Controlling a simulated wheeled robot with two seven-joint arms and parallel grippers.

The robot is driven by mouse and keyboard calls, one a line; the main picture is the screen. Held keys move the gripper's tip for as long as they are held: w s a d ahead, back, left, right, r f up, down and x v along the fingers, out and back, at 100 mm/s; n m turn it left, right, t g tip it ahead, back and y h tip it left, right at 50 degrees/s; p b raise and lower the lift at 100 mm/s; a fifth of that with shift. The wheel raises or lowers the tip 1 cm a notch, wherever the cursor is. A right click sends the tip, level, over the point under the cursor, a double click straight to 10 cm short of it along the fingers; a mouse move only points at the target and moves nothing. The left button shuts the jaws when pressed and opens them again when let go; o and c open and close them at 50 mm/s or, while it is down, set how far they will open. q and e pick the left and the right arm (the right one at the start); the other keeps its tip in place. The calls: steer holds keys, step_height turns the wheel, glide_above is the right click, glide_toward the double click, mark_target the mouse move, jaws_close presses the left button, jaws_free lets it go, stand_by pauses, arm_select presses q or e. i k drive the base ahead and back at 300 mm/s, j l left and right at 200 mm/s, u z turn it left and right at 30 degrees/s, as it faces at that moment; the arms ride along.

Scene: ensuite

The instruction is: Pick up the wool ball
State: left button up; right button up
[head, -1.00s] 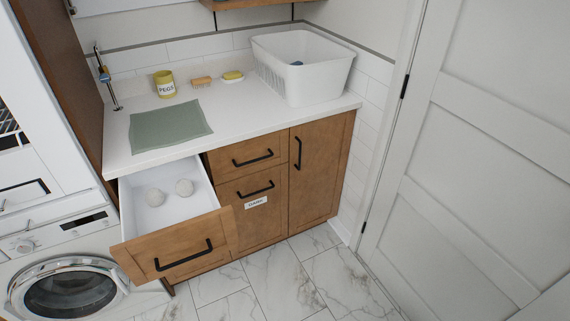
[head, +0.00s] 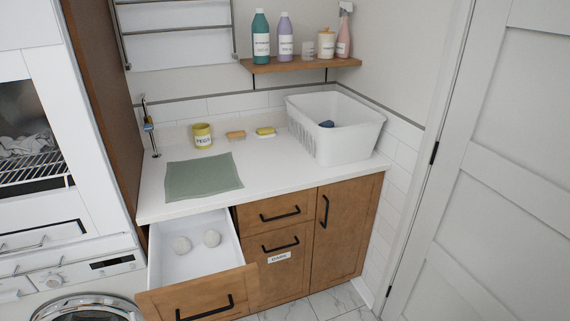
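Two pale grey-white wool balls lie side by side in the open drawer (head: 206,262) at the lower left of the head view. The left wool ball (head: 182,245) is slightly nearer to me than the right wool ball (head: 212,238). They lie on the drawer's white floor, close together. Neither of my grippers is in view.
The white counter (head: 270,178) above holds a green cloth (head: 203,177), a yellow pegs pot (head: 202,136), a brush (head: 236,135), a yellow sponge (head: 265,131) and a white basket (head: 350,145). A washing machine (head: 90,309) stands left. A door (head: 480,170) is at right.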

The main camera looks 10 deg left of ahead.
mark_target(180, 244)
steer(key=u, duration=1)
